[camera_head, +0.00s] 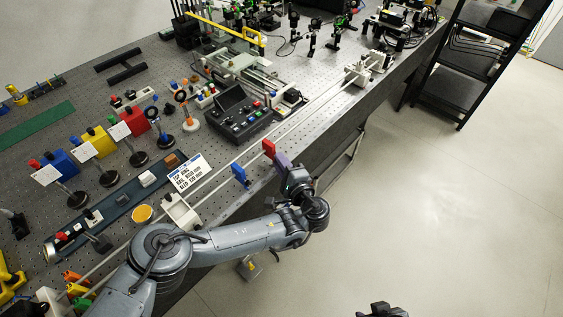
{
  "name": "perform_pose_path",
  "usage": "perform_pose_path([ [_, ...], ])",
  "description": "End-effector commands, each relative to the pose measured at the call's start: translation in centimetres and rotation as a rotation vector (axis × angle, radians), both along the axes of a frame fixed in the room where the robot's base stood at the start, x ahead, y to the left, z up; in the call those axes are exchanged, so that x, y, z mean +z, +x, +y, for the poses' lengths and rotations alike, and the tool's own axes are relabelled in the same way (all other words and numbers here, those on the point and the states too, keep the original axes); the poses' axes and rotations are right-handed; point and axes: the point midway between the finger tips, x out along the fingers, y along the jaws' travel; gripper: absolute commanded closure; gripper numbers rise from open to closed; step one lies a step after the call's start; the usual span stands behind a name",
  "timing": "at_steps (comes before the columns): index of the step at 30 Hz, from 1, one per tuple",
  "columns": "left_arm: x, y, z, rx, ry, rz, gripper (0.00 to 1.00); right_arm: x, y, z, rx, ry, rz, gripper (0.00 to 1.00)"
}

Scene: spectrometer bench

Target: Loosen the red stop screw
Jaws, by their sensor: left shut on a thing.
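The red stop (268,148) sits on the long rail (312,108) near the bench's front edge. Its screw is too small or hidden to make out. My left gripper (281,159) is at the front side of the red stop, with its fingers closed against that side where the screw would be. The fingers hide what lies between them. A blue stop (239,174) sits on the same rail, to the left of the red one. A dark part of my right gripper (383,310) shows at the bottom edge, far from the rail, and its fingers cannot be made out.
A white label card (187,173) stands behind the rail at left. A black control box (240,115) with buttons is behind the red stop. Rail supports stand at both ends (357,76). Several colored blocks and posts fill the bench at left. The floor (450,200) at right is clear.

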Motion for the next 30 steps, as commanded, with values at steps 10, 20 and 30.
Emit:
perform_pose_path([
  [10,-0.5,0.0,0.0,-0.001,-0.223,-0.244,1.0,-1.1,0.0,0.1,-0.004,0.005,0.0,0.57],
  [20,-0.9,0.0,-0.1,-0.002,-0.438,-0.473,1.0,-2.5,0.0,0.1,-0.003,0.004,0.001,0.57],
  [30,-1.3,0.1,-0.2,-0.001,-0.66,-0.71,1.0,-4.5,0.0,-0.1,0.004,-0.005,0.0,0.57],
])
